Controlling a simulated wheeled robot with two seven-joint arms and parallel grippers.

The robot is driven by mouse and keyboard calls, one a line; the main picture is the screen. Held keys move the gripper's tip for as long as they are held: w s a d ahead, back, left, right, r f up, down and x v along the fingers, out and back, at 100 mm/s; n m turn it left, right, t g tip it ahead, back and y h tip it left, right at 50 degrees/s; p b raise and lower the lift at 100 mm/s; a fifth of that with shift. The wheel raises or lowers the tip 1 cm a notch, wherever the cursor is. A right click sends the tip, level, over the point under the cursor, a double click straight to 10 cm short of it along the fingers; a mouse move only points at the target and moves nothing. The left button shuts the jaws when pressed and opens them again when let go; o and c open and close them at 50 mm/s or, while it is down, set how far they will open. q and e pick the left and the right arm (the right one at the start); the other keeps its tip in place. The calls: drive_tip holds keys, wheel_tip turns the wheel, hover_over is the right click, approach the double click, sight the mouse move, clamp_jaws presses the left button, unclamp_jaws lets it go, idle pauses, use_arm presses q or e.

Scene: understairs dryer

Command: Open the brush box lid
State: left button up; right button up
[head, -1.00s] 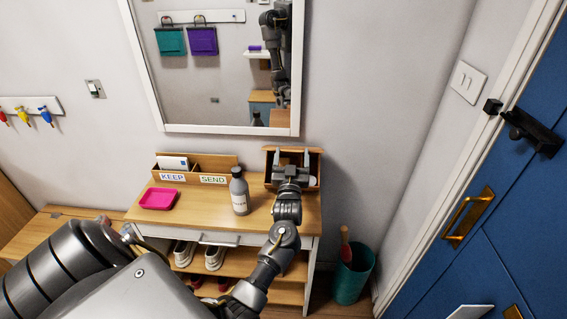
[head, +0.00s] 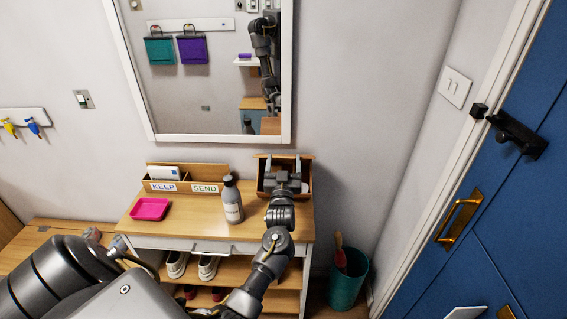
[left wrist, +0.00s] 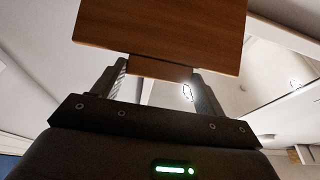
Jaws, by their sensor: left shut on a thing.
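The brush box (head: 307,184) is a wooden box at the back right of the wooden table, against the wall. Its wooden lid (head: 262,157) shows as a tilted panel at the top of the box, and part of the dark inside shows below it at the right. My left gripper (head: 284,164) reaches over the table to the box front and hides much of it. In the left wrist view, the lid (left wrist: 165,30) fills the top, with its narrower tab between the fingers of my left gripper (left wrist: 158,74). My right gripper is not in view.
A grey bottle (head: 232,202) stands just left of my left forearm. A pink tray (head: 150,209) and a KEEP/SEND letter holder (head: 195,175) are further left. A teal bin (head: 346,285) stands on the floor right of the table (head: 190,222). A mirror (head: 205,138) hangs above.

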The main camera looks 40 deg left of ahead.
use_arm(q)
drive_tip(key=shift+r, duration=0.2)
idle(0.4)
drive_tip(key=o, duration=1.4)
drive_tip(key=shift+f, duration=0.1)
drive_tip(key=b+v, duration=0.3)
drive_tip(key=v, duration=0.8)
drive_tip(key=shift+b, duration=0.3)
drive_tip(key=shift+w, duration=0.1)
